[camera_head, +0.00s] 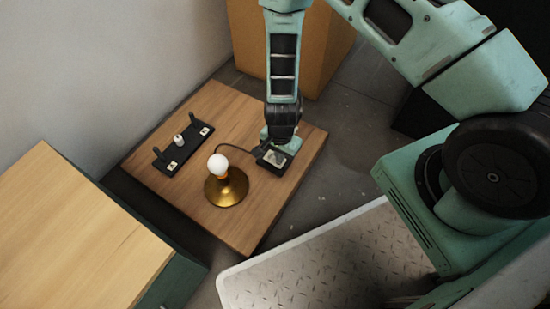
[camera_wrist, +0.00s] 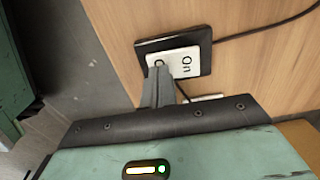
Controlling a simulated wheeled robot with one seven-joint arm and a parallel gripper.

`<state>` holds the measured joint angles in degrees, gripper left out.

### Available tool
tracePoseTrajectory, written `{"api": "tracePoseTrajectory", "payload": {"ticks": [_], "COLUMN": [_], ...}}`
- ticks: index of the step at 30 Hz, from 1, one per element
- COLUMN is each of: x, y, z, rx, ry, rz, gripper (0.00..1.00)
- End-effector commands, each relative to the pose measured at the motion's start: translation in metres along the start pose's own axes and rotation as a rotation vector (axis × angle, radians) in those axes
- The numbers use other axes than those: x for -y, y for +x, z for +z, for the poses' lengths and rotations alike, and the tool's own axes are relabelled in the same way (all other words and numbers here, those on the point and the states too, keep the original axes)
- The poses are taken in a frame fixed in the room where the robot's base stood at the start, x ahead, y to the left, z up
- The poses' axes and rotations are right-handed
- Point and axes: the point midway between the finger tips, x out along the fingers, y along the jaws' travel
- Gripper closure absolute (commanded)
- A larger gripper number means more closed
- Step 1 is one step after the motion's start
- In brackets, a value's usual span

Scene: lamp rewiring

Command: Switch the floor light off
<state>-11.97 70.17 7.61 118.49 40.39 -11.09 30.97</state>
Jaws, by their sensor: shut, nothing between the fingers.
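The floor light has a round brass base (camera_head: 226,190) and a pale round bulb (camera_head: 218,164) on an orange neck. It stands upright on the low wooden board; I cannot tell whether the bulb glows. A black cord joins it to a black switch box (camera_head: 272,158). In the wrist view, the box (camera_wrist: 204,66) has a white rocker plate (camera_wrist: 185,62) marked "On". My gripper (camera_wrist: 158,68) is shut and empty, its fingertips over the left end of the plate. Whether they touch it is unclear. In the head view, my gripper (camera_head: 281,143) partly hides the box.
The low wooden board (camera_head: 255,215) also carries a black holder (camera_head: 184,150) with upright prongs and a small white piece. A wooden-topped cabinet (camera_head: 75,235) stands at the left. A brown box (camera_head: 320,60) stands behind the board, and a wall rises at the back left.

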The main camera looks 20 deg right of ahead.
Motion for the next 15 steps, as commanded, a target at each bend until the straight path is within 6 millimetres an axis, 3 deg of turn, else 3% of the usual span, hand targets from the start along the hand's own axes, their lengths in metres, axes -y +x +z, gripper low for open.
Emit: {"api": "tracePoseTrajectory", "payload": {"ticks": [15], "x": [0.0], "y": [-0.043], "z": [0.0], "rx": [0.0], "ry": [0.0], "rz": [0.0], "gripper": [1.0]}}
